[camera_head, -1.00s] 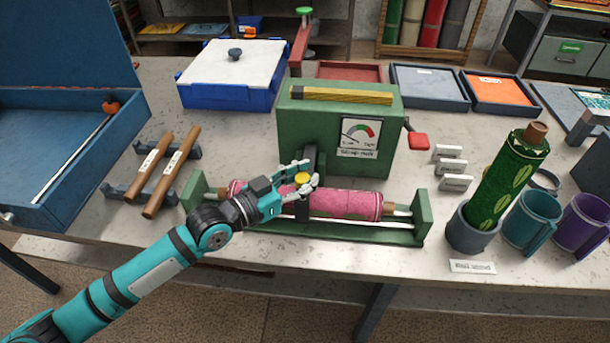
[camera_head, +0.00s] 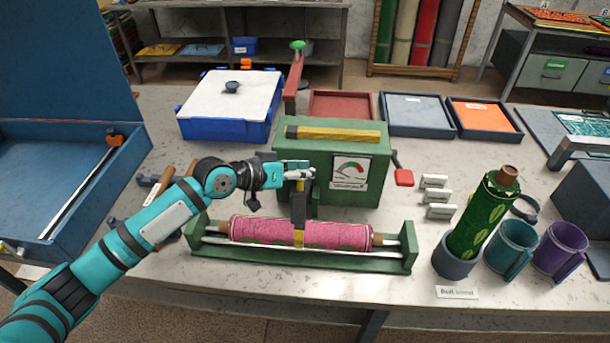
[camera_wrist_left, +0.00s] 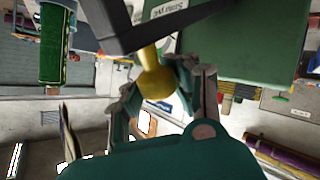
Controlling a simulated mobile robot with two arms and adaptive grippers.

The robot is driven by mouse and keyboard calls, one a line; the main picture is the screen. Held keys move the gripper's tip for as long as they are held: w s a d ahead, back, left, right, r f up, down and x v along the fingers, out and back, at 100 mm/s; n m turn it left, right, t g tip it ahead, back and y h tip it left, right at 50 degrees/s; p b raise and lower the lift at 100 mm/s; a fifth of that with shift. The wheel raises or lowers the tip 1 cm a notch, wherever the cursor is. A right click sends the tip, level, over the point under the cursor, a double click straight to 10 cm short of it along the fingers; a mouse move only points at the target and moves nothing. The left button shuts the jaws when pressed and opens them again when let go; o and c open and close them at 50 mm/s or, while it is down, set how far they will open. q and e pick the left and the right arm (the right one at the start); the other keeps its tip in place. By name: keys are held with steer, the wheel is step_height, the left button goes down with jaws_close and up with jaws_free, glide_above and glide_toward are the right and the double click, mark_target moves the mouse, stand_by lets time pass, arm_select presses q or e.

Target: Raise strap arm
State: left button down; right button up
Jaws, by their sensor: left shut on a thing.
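The green machine box (camera_head: 370,155) stands mid-table with a gauge on its front. The dark strap arm (camera_head: 299,205) projects from its front, above the pink rug roll (camera_head: 260,231), with a yellow piece (camera_head: 299,240) at its lower end in this view. My left gripper (camera_head: 299,173) is at the upper end of the strap arm. In the left wrist view its fingers (camera_wrist_left: 160,88) close around a yellow knob (camera_wrist_left: 153,62) attached to a dark bar (camera_wrist_left: 125,20). The fingers partly hide the knob's sides. My right gripper is not in view.
A green stand (camera_head: 300,262) holds the roll. A red-handled crank (camera_head: 403,176) is on the box's right side. A green roll (camera_head: 483,215) stands in a grey cup, with mugs beside it. My left arm covers part of the wooden rods (camera_head: 160,185).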

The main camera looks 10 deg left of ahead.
arm_select(q)
steer(key=shift+w+a+r, duration=0.2)
steer(key=shift+w+r, duration=0.05)
steer(key=shift+r, duration=0.2)
steer(key=c, duration=1.6)
jaws_free()
steer(key=shift+c, duration=0.2)
steer(key=o, duration=0.7)
steer(key=shift+s+a, duration=0.35)
steer(key=shift+a, duration=0.05)
steer(key=shift+c, duration=0.2)
steer(key=shift+d+f, duration=0.2)
steer(key=shift+d, duration=0.05)
steer(key=v, duration=1.2)
steer(key=shift+s, duration=0.1)
